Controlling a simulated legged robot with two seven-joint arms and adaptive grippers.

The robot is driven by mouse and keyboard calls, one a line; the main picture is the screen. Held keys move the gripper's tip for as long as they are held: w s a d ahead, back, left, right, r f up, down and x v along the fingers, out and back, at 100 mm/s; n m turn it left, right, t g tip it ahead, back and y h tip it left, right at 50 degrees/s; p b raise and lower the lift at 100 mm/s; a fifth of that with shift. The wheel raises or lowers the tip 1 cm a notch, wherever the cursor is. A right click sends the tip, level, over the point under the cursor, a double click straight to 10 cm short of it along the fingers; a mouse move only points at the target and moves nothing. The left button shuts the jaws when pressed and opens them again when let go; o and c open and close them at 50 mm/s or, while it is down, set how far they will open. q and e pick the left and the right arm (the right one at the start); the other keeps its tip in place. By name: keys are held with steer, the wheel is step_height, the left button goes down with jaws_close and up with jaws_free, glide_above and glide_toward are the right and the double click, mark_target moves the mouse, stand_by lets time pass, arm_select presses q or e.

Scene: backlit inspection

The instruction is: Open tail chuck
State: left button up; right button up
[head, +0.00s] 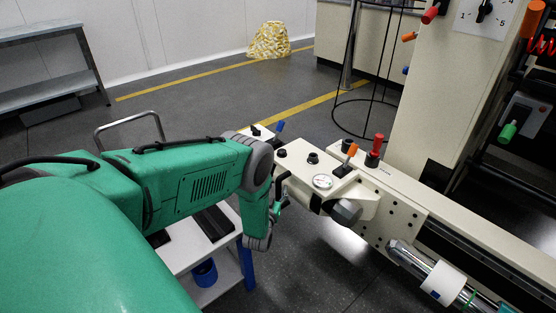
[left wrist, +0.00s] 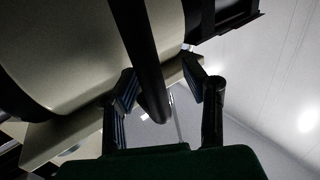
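The cream tailstock (head: 320,168) of a machine stands right of centre in the head view, with a round gauge, black knobs and an orange-tipped lever (head: 351,152) on top. A dark bar-like handle (head: 281,178) shows at its left end. My left gripper (head: 277,207) is beside that end, partly hidden by my green wrist. In the left wrist view, its two padded fingers (left wrist: 160,98) stand apart, one on each side of the dark handle (left wrist: 140,50). A gap shows between handle and right finger; contact at the left finger is unclear. My right gripper is out of view.
A shiny bar with a white collar (head: 443,282) lies at the lower right. A red-topped knob (head: 376,147) stands on the machine bed. A cart (head: 225,262) with a blue cup (head: 204,272) is below my left arm. Open floor lies behind.

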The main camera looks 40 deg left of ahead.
arm_select(q)
steer(key=shift+w+d, duration=0.15)
steer(key=shift+d, duration=0.05)
steer(key=shift+d+r, duration=0.1)
steer(key=shift+d, duration=0.05)
steer(key=v, duration=1.1)
steer(key=shift+s, duration=0.5)
